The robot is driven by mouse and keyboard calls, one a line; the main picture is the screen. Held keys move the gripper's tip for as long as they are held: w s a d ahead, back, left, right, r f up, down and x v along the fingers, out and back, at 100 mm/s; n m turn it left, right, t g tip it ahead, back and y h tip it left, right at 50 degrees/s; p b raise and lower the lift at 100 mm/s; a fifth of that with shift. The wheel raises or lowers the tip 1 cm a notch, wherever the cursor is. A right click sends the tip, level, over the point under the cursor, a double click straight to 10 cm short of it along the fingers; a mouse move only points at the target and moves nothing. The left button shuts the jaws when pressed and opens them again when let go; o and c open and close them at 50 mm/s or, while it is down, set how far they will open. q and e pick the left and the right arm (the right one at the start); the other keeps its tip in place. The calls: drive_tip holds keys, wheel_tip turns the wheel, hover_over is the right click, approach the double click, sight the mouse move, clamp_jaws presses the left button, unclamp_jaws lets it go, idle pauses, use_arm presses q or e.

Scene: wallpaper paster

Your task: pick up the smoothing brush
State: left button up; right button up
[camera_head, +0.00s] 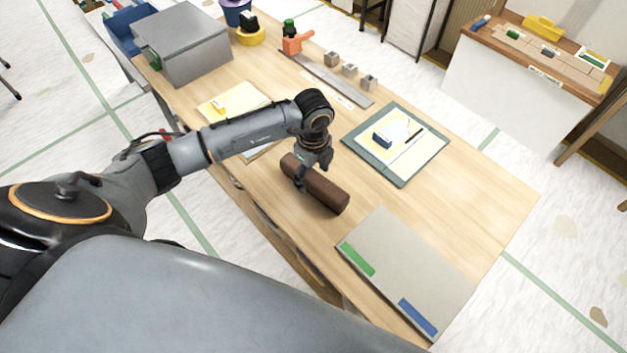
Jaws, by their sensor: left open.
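A long dark brown bar (326,192) lies on the wooden table, slanting from upper left to lower right. It may be the smoothing brush, but no bristles can be made out. My left gripper (311,172) points down over the bar's upper left half, with its fingers open around or just above it. I cannot tell whether the fingers touch it. The gripper hides part of the bar. My right gripper is out of view.
A green cutting mat (437,146) with a small blue block (382,138) lies right of the gripper. A grey board (410,262) with green and blue strips lies at the near end. A grey box (185,45) stands at the far left. Bare table (485,195) shows on the right.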

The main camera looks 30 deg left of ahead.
use_arm(q)
drive_tip(key=shift+f, duration=1.45)
drive_tip(key=shift+w, duration=0.1)
clamp_jaws()
drive_tip(key=shift+r, duration=0.1)
drive_tip(key=shift+r, duration=0.55)
drive_tip(key=s+a+r+b, duration=0.1)
drive_tip(key=s+r+b, duration=0.3)
drive_tip(key=s+r, duration=0.7)
drive_tip(key=s, duration=0.3)
drive_tip(key=shift+a+r, duration=0.35)
drive_tip(key=shift+r, duration=0.05)
